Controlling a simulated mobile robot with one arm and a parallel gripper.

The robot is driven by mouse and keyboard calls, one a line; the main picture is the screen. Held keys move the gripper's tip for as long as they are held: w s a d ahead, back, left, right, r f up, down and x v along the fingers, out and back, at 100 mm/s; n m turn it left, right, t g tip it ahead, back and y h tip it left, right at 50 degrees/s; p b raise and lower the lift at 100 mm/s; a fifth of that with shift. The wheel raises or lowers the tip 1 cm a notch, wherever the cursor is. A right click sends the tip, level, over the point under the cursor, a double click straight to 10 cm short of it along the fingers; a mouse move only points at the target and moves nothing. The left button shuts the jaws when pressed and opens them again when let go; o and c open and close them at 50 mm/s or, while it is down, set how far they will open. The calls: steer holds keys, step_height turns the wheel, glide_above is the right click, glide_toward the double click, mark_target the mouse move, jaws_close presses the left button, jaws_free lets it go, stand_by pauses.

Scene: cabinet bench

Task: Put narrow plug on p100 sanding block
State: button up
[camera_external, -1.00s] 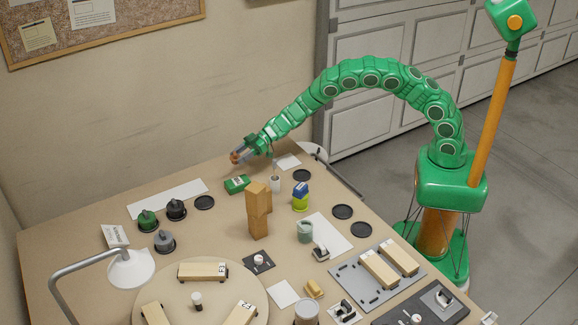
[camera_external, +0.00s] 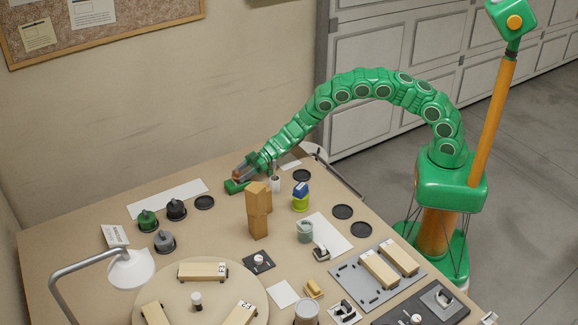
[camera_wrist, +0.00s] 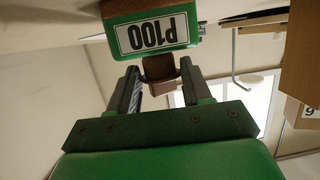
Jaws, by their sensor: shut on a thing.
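The P100 sanding block (camera_external: 233,187) is a green block lying on the bench near its back edge. In the wrist view its white label (camera_wrist: 158,36) reads P100 upside down. My gripper (camera_external: 241,175) is low, right at the block. In the wrist view my gripper (camera_wrist: 160,80) is shut on a small brown narrow plug (camera_wrist: 158,67), held between the two fingers. The plug is at the block's top edge and appears to meet it. I cannot tell whether it touches or how firmly it sits.
A tall stack of wooden blocks (camera_external: 258,211) stands close in front. A white strip (camera_external: 167,198) lies to the left, with dark and green knobbed weights (camera_external: 176,209) nearby.

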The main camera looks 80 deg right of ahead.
steer(key=shift+f, duration=0.55)
